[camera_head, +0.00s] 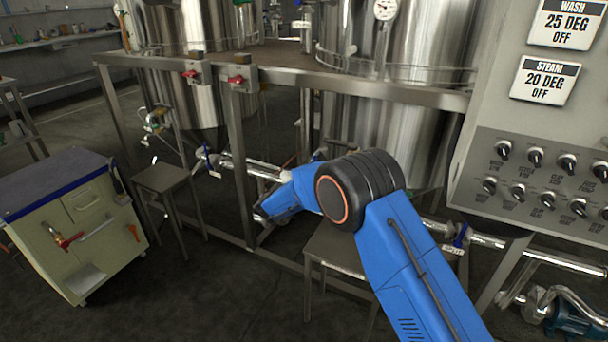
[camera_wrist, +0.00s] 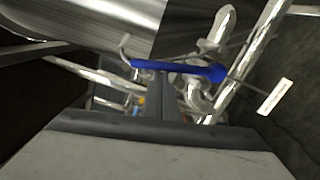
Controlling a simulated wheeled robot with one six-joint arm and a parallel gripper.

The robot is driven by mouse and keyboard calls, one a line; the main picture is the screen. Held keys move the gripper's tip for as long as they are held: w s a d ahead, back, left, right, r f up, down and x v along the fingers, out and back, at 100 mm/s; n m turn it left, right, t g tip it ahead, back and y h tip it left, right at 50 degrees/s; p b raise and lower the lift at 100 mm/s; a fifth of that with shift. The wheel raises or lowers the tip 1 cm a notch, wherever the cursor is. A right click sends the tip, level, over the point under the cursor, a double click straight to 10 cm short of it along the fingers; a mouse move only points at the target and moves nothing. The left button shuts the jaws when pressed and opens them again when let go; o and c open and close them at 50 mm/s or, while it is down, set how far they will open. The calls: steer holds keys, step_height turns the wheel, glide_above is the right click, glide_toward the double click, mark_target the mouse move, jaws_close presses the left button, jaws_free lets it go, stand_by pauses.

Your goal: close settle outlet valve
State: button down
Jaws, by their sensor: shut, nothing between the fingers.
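A valve with a long blue lever handle (camera_wrist: 178,67) lies across the upper middle of the wrist view, on bright steel piping. A white tag (camera_wrist: 275,97) hangs to its right; its writing is too small to read, so I cannot tell the valve's name. My gripper (camera_wrist: 165,82) is shut and empty, its fingertips just below the lever in the picture. I cannot tell whether they touch it. In the head view my blue arm reaches down to the pipes under the tanks, and the gripper is hidden behind the arm.
Steel tanks (camera_head: 410,95) stand in a metal frame (camera_head: 238,165) around my arm. Another blue-handled valve (camera_head: 461,235) is on the right pipe. A control panel (camera_head: 540,160) stands at right and a cabinet (camera_head: 75,225) at left. Stools (camera_head: 160,178) stand by the frame.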

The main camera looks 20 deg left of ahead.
steer(key=shift+d+r+m, duration=0.2)
steer(key=shift+d+m, duration=0.15)
steer(key=shift+d, duration=0.2)
steer(key=shift+d+r+m, duration=0.15)
steer(key=shift+d+m, duration=0.2)
steer(key=shift+d, duration=0.15)
steer(key=s+a, duration=0.5)
steer(key=s, duration=0.5)
steer(key=shift+s, duration=0.3)
steer(key=shift+s+a, duration=0.1)
steer(key=shift+a, duration=0.05)
